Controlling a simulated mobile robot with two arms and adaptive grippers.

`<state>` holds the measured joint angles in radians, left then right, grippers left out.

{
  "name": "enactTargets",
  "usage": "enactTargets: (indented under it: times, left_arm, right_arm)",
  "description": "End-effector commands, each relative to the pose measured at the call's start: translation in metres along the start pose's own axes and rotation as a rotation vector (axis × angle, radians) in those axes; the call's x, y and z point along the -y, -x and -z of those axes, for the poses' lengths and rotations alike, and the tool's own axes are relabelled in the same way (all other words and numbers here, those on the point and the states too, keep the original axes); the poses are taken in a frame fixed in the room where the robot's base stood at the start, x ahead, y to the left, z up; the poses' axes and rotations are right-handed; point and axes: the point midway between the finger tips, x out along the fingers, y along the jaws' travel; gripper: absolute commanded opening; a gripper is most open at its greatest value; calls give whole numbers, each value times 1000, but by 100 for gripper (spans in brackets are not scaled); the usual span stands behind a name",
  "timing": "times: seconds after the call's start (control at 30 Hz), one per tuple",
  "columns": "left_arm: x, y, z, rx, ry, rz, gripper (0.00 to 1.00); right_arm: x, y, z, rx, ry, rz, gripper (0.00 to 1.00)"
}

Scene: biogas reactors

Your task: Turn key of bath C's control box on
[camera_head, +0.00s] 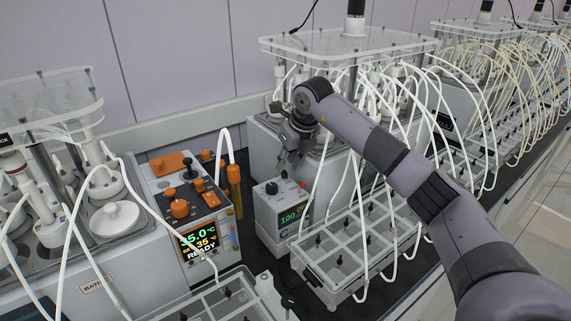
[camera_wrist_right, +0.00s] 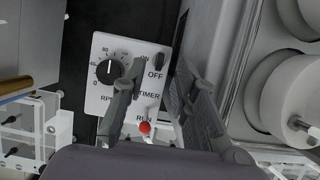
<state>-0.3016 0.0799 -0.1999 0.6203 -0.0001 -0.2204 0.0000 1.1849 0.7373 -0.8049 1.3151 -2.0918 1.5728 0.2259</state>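A small white control box (camera_head: 282,212) with a green-lit display stands between two baths, with a black knob and a red part on top. In the right wrist view, its top panel (camera_wrist_right: 112,48) shows a black RPM dial (camera_wrist_right: 110,70), ON, OFF, TIMER and RUN markings, a black switch-like part (camera_wrist_right: 159,61) by OFF and a red ball-shaped part (camera_wrist_right: 144,127). My left gripper is out of view.
An orange-knobbed control unit (camera_head: 187,209) with a lit READY display stands left of the box. A clear rack (camera_head: 345,262) stands in front at right. White tubes loop near my right arm. A white cylinder (camera_wrist_right: 288,100) lies right of the fingers in the wrist view.

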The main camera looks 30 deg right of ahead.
Motion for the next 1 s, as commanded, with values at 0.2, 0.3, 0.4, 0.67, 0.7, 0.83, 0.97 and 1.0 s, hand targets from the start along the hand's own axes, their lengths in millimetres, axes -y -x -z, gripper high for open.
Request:
enactTargets:
  times: [0.2, 0.3, 0.4, 0.67, 0.7, 0.83, 0.97, 1.0]
  left_arm:
    - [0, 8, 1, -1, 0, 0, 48]
    - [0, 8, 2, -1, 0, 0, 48]
    - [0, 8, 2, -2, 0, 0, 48]
    - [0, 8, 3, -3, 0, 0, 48]
    - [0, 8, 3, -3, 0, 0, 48]
    - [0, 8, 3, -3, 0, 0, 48]
    - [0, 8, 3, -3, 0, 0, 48]
    - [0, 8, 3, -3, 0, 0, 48]
  right_arm:
    - [0, -26, 0, -1, 0, -1, 27]
    - [0, -31, 0, 1, 0, 0, 27]
    - [0, -33, 0, 1, 1, 1, 27]
    - [0, -33, 0, 1, 1, 1, 21]
    - [0, -33, 0, 1, 1, 1, 19]
    - [0, -33, 0, 1, 1, 1, 10]
    - [0, -32, 0, 1, 0, 1, 1]
    - [0, -32, 0, 1, 0, 1, 0]
